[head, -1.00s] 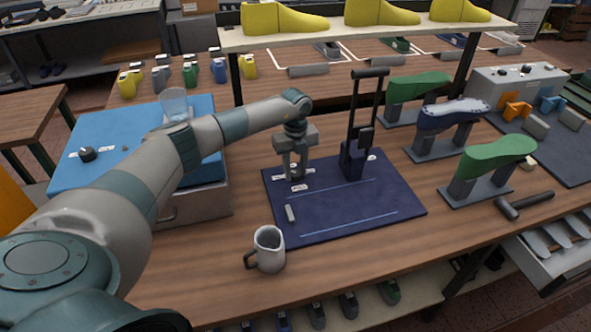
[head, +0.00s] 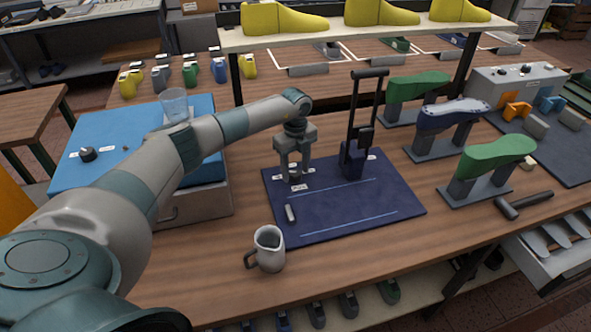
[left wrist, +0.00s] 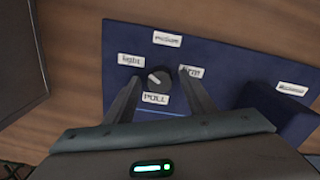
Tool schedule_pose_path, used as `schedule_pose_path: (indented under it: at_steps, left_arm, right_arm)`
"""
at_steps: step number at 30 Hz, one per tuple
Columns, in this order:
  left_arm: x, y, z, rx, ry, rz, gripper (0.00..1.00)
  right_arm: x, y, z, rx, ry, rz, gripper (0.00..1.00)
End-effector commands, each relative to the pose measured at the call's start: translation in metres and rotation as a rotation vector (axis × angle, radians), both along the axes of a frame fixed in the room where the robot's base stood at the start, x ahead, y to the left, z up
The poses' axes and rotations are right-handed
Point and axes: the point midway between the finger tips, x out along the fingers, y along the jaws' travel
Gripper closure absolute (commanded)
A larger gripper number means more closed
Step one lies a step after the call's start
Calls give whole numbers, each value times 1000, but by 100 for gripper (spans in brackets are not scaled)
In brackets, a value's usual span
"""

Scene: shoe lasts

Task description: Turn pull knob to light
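The pull knob (left wrist: 159,79) is a small dark round knob with a pale mark on the navy mat. In the left wrist view, labels surround it: "light" (left wrist: 131,61) at left, a blurred one (left wrist: 167,39) above, "firm" (left wrist: 190,72) at right, "PULL" (left wrist: 155,98) below. I cannot tell for sure which label the mark faces. My left gripper (head: 295,175) points down over the knob; in the left wrist view its open fingers (left wrist: 160,77) stand on either side of it, with gaps. My right gripper is out of view.
A black upright handled device (head: 354,163) stands on the navy mat (head: 350,205) right of my gripper. A small grey bar (head: 290,213) lies on the mat. A grey mug (head: 269,250) stands at the front. Shoe lasts on stands, including a green one (head: 497,155), are at right.

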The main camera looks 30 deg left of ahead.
Motion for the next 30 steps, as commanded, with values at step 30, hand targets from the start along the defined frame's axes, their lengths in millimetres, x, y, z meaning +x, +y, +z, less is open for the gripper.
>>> schedule_pose_path:
  at_steps: [30]
  left_arm:
    - [0, 0, 91, 0, -3, -2, 50]
  right_arm:
    - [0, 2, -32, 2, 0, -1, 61]
